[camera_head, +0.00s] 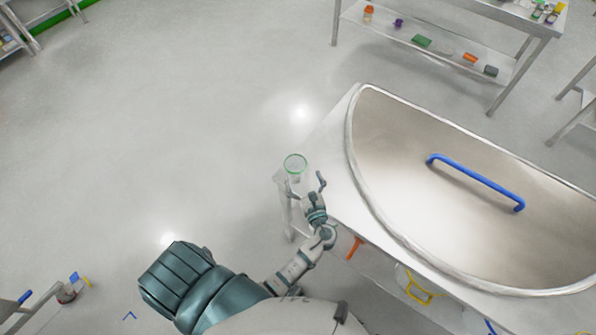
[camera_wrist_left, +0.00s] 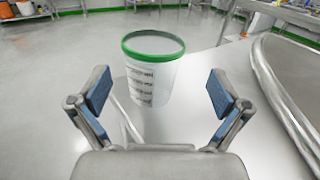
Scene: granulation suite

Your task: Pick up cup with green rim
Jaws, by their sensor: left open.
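The cup with the green rim (camera_head: 295,167) stands upright near the left corner of the metal table, clear-looking in the head view. In the left wrist view the cup (camera_wrist_left: 152,82) is whitish with dark printed markings and lies ahead, between the lines of the two fingers. My left gripper (camera_head: 316,188) is just below and right of the cup in the head view. It is open and empty, its blue-padded fingers (camera_wrist_left: 160,92) spread wide and apart from the cup. My right gripper is not in view.
A large metal basin (camera_head: 400,140) with a blue handle (camera_head: 475,183) fills the right of the table. A shelf rack (camera_head: 460,50) with several small items stands at the back right. The floor (camera_head: 180,110) to the left is clear.

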